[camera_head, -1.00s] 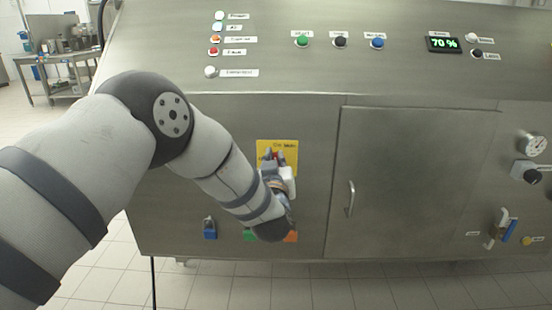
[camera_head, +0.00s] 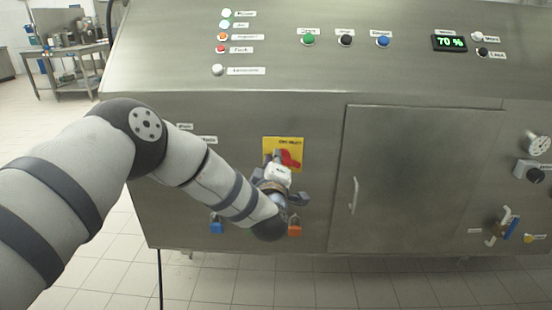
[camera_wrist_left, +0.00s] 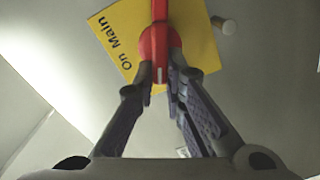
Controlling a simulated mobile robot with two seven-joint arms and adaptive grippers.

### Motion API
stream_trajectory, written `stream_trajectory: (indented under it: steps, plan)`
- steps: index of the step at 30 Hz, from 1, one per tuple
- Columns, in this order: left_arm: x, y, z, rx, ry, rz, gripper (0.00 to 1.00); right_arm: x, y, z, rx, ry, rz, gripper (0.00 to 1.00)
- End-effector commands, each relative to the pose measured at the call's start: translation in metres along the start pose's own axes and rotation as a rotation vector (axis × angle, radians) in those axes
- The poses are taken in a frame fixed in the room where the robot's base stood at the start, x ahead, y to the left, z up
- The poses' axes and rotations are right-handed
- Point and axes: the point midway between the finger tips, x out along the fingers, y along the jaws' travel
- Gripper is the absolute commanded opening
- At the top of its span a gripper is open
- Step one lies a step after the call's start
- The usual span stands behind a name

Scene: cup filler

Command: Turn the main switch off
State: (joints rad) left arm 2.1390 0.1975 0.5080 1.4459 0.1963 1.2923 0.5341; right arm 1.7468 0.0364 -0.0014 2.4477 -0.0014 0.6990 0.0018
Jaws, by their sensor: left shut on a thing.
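The main switch is a red rotary handle (camera_head: 291,158) on a yellow plate (camera_head: 297,145) on the machine's steel front. My left gripper (camera_head: 277,158) is at the plate and shut on the handle. The left wrist view shows the near end of the red handle (camera_wrist_left: 159,43) at the fingertips (camera_wrist_left: 167,75). The yellow plate (camera_wrist_left: 119,30) there carries the words "On Main" and looks tilted. The gripper covers part of the handle in the head view. My right gripper is not in view.
A cabinet door with a handle (camera_head: 353,195) is right of the switch. A blue padlock (camera_head: 216,225) and an orange item (camera_head: 295,228) are below it. Buttons and a 70 % display (camera_head: 450,43) line the upper panel.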

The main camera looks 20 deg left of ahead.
Motion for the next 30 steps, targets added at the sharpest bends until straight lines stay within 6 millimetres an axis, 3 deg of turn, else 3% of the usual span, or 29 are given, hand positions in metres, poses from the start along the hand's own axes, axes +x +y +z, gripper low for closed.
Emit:
stream_trajectory:
  steps: [15, 30]
  plan:
    - [-0.0004, -0.0088, 0.0027, -0.358, -0.002, -0.003, 0.0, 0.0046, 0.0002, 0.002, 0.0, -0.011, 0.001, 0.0]
    - [-0.0004, -0.009, 0.0033, -0.449, -0.003, -0.001, 0.0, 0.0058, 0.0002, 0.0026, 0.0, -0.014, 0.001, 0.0]
